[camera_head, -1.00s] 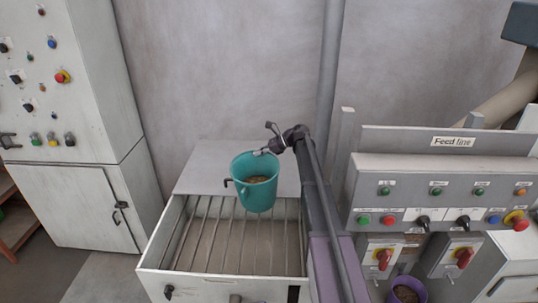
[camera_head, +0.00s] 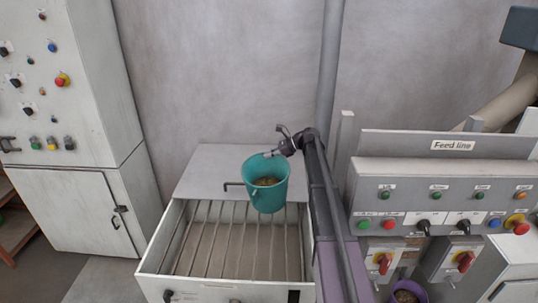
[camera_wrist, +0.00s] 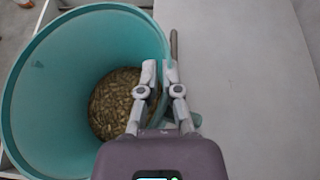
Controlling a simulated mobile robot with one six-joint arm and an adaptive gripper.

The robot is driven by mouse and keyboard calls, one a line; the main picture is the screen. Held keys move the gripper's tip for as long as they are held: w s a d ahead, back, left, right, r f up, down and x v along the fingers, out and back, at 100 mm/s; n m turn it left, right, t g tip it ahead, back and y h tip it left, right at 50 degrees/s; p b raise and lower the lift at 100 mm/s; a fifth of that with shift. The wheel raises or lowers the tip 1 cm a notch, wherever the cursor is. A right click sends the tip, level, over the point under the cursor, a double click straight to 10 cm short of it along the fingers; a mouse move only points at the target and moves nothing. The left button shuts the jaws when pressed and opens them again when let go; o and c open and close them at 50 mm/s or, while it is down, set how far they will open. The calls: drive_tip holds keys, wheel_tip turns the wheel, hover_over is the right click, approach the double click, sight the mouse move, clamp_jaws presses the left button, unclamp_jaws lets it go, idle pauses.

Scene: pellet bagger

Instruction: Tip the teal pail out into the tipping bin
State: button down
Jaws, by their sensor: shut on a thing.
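The teal pail (camera_head: 266,190) hangs above the back part of the tipping bin (camera_head: 170,240), whose open top is crossed by a grate of bars. The pail is close to upright with a slight tilt. Brown pellets lie in its bottom, and they show clearly in the wrist view (camera_wrist: 115,102). My gripper (camera_head: 279,150) is shut on the pail's rim at its upper right. In the wrist view my gripper (camera_wrist: 158,75) has one finger inside and one outside the pail wall (camera_wrist: 60,60).
The Feed line panel (camera_head: 440,195) with switches stands to the right. A purple pail (camera_head: 407,291) with pellets sits below it. A tall white cabinet (camera_head: 75,130) stands at the left. A grey plate (camera_head: 205,175) lies behind the grate.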

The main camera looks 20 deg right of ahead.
drive_tip(key=shift+s+a+r+p, duration=0.35)
drive_tip(key=shift+s+r+p, duration=0.15)
drive_tip(key=shift+r+p, duration=0.15)
drive_tip(key=s+a+r+n+t+h+p, duration=0.3)
drive_tip(key=s+a+r+n+t+p, duration=0.15)
drive_tip(key=s+a+p, duration=0.35)
drive_tip(key=s+a+f+n+t+h+b, duration=0.2)
drive_tip(key=s+a+f+n+t+b, duration=0.3)
drive_tip(key=s+b, duration=0.6)
wheel_tip(320, 180, down, 2)
drive_tip(key=a+b, duration=0.1)
drive_tip(key=b, duration=0.2)
drive_tip(key=shift+s+a+n+h, duration=0.25)
drive_tip(key=shift+a+n+h, duration=0.05)
drive_tip(key=shift+n+h, duration=0.1)
